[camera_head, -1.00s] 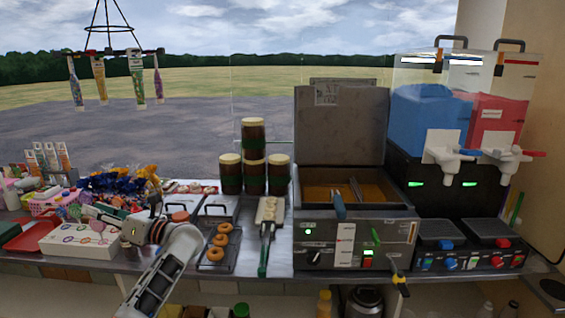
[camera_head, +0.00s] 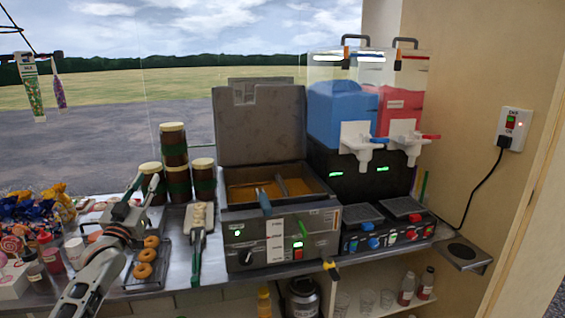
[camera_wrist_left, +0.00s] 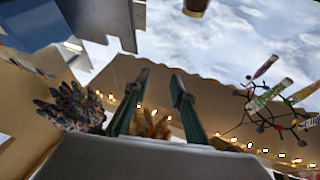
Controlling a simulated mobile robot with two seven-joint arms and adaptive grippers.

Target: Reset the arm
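My left arm comes in from the lower left of the head view. Its gripper (camera_head: 146,183) points upward in front of the stacked brown jars, above the counter near the doughnut tray. Its two fingers stand apart with nothing between them. In the left wrist view the green-grey fingers (camera_wrist_left: 160,78) are also spread and empty, with sky, an awning and string lights behind them. My right arm and gripper are not in view.
Doughnuts (camera_head: 147,254) lie on a dark tray (camera_head: 161,275) close to my left arm. Brown jars (camera_head: 174,146) stand behind it. The fryer (camera_head: 262,247) and slush machine (camera_head: 345,115) stand to the right. A hanging rack (camera_wrist_left: 262,112) shows in the wrist view.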

